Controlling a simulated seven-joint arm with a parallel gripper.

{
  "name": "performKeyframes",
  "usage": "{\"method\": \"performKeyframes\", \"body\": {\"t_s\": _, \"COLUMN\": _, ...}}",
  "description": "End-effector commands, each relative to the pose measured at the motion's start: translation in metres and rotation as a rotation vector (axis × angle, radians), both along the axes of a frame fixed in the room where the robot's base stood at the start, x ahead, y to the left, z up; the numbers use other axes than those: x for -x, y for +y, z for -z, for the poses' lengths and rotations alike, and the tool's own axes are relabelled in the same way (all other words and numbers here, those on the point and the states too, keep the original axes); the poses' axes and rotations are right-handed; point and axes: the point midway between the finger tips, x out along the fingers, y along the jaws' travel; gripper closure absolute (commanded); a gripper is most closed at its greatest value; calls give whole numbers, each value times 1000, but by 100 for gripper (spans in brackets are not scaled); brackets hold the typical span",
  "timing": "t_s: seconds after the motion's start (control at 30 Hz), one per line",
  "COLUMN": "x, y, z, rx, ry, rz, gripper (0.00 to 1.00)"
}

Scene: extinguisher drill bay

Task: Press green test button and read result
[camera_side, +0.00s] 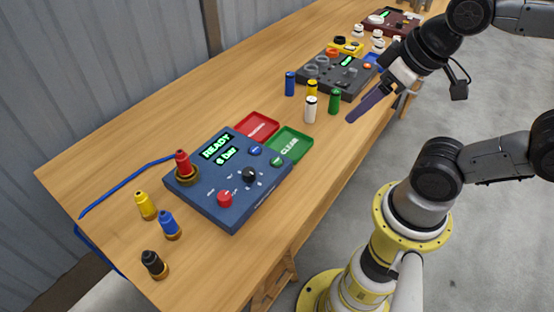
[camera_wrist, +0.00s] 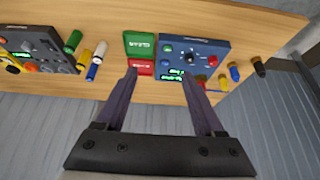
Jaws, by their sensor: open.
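A blue control panel (camera_side: 232,215) sits on the bench in the side view, its green-lit display (camera_side: 218,150) reading "READY" and "6 bar". The panel also shows in the wrist view (camera_wrist: 215,50). My gripper (camera_side: 352,118) is open and empty, apart from the panel, to its upper right in the side view.
A red tray (camera_side: 257,125) and green "CLEAR" tray (camera_side: 293,143) adjoin the panel. Yellow (camera_side: 146,206), blue (camera_side: 169,225) and black (camera_side: 154,264) fittings stand left of it. Several coloured cylinders (camera_side: 309,110) and a dark grey panel (camera_side: 356,72) are further along. The bench's far side is clear.

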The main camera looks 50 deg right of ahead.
Motion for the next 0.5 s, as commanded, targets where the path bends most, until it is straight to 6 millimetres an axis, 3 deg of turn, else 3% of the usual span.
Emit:
{"method": "performKeyframes", "body": {"t_s": 0.1, "x": 0, "y": 0, "z": 0, "rx": 0, "ry": 0, "rz": 0, "gripper": 30}}
{"method": "performKeyframes", "body": {"t_s": 0.5, "x": 0, "y": 0, "z": 0, "rx": 0, "ry": 0, "rz": 0, "gripper": 100}}
